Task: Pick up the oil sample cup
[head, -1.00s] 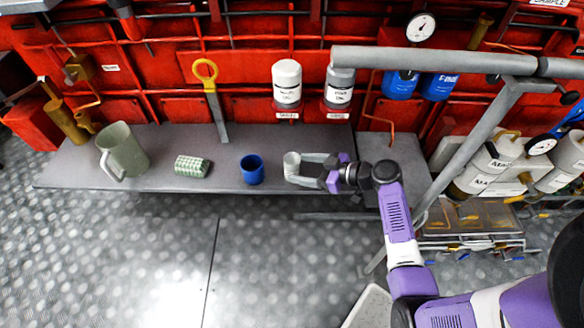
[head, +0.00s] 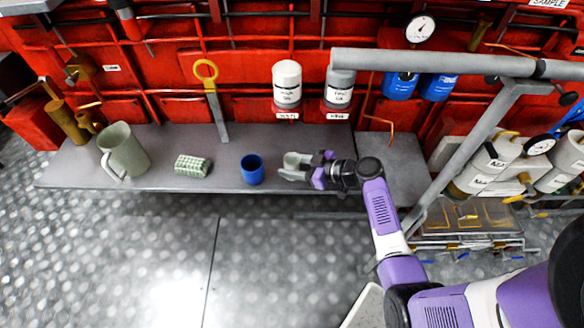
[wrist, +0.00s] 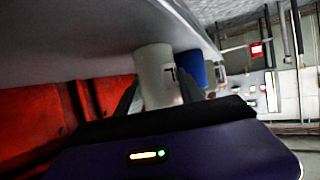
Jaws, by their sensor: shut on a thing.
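A small pale grey-white cup (head: 293,158), which I take to be the oil sample cup, is at the right part of the grey bench in the head view. My gripper (head: 291,168) is shut on it, coming from the right with its fingers along the cup's sides. In the wrist view the white cup (wrist: 157,74), with dark lettering on its side, stands between the two dark fingers (wrist: 160,94). The fingers hide part of the cup. I cannot tell whether its base touches the bench.
A blue cup (head: 252,169) stands close to the left. Further left are a green-and-white patterned block (head: 193,166) and a grey-green mug (head: 123,150) on the bench (head: 222,181). White and grey canisters (head: 287,84) are behind. A grey rail (head: 465,150) slants at right.

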